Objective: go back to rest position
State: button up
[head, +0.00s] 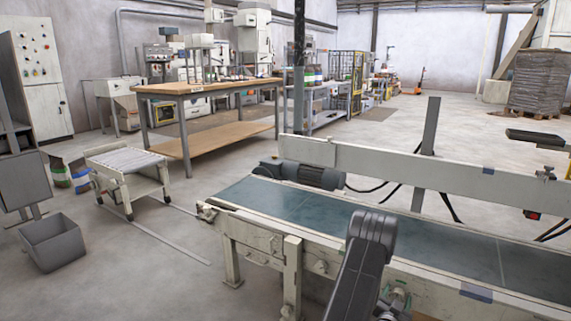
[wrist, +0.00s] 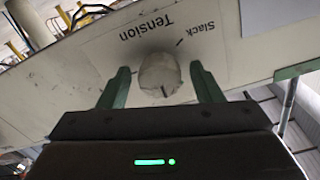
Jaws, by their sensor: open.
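My gripper (wrist: 160,70) is open in the wrist view, its two green fingers apart. A pale round knob (wrist: 160,77) shows between the fingers, on a light panel (wrist: 225,35) printed "Tension" and "Slack". There is a gap on each side of the knob; I cannot tell how deep the fingers reach around it. In the head view my dark arm reaches down at the near side of the conveyor (head: 300,207), and the gripper is mostly hidden behind it.
The conveyor's pale side rail runs to the lower right, with a motor (head: 312,174) behind the belt. A small roller table (head: 126,160) and a grey bin (head: 53,241) stand to the left. A wooden workbench (head: 205,87) is farther back. Floor left of the conveyor is open.

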jog(key=n, duration=0.4)
jog(key=shift+n, duration=0.4)
